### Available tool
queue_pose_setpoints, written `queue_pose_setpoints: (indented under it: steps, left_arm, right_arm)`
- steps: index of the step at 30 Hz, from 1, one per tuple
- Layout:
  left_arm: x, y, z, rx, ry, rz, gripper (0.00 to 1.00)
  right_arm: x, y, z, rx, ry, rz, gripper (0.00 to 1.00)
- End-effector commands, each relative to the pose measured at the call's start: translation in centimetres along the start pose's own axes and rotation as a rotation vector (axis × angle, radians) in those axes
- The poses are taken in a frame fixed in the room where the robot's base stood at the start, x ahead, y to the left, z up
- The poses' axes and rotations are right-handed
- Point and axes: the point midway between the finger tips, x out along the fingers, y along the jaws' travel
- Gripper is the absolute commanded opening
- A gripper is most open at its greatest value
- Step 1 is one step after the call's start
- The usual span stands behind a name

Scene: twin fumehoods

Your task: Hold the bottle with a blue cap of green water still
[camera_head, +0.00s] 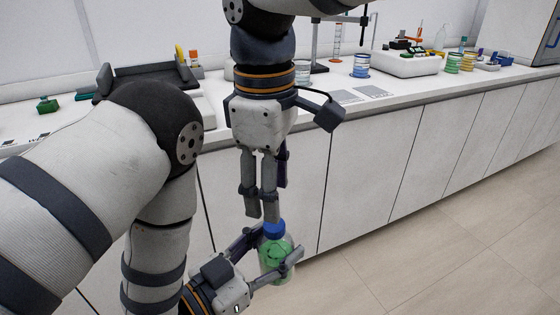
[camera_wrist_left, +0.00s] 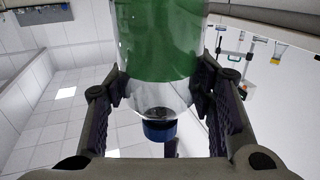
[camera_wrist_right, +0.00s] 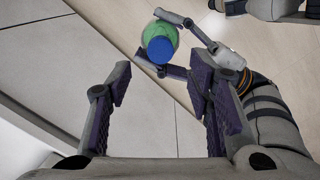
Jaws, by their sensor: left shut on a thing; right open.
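The clear bottle of green water (camera_head: 276,262) with its blue cap (camera_head: 274,230) is upright in front of the cabinets, off the counter. My left gripper (camera_head: 272,247) is shut on it, a finger on each side. In the left wrist view the bottle (camera_wrist_left: 160,50) fills the space between the fingers, and its cap (camera_wrist_left: 160,131) is clear of them. My right gripper (camera_head: 262,212) points down just above the cap, open and empty. In the right wrist view the cap (camera_wrist_right: 160,49) lies beyond the open fingers, and a gap to them cannot be judged exactly.
The white counter (camera_head: 420,87) runs behind my arms over white cabinets (camera_head: 365,160). A blue-banded beaker (camera_head: 361,67), a white device (camera_head: 405,65) and several coloured containers stand on it. A dark tray (camera_head: 150,77) is at the left. The floor (camera_head: 450,250) at right is clear.

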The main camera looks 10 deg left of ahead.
Motion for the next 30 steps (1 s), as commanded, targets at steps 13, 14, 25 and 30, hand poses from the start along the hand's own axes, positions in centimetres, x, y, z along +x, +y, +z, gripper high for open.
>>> queue_pose_setpoints:
  steps: [13, 14, 25, 30]
  left_arm:
    - [0.0, 0.0, -0.1, 0.0, 0.002, 0.0, 0.0]
    - [0.0, 0.0, -0.1, 0.0, 0.002, 0.0, 0.0]
    - [0.0, 0.0, -0.1, 0.0, 0.002, 0.0, 0.0]
    - [0.0, 0.0, -0.1, 0.0, 0.002, 0.0, 0.0]
  right_arm:
    - [6.2, 0.0, 0.0, 0.001, 0.0, -0.001, 0.47]
    - [6.3, 0.0, 0.0, 0.001, 0.0, -0.001, 0.47]
    - [6.4, 0.0, 0.0, 0.001, 0.0, -0.001, 0.27]
    - [6.4, 0.0, 0.0, 0.001, 0.0, 0.0, 0.0]
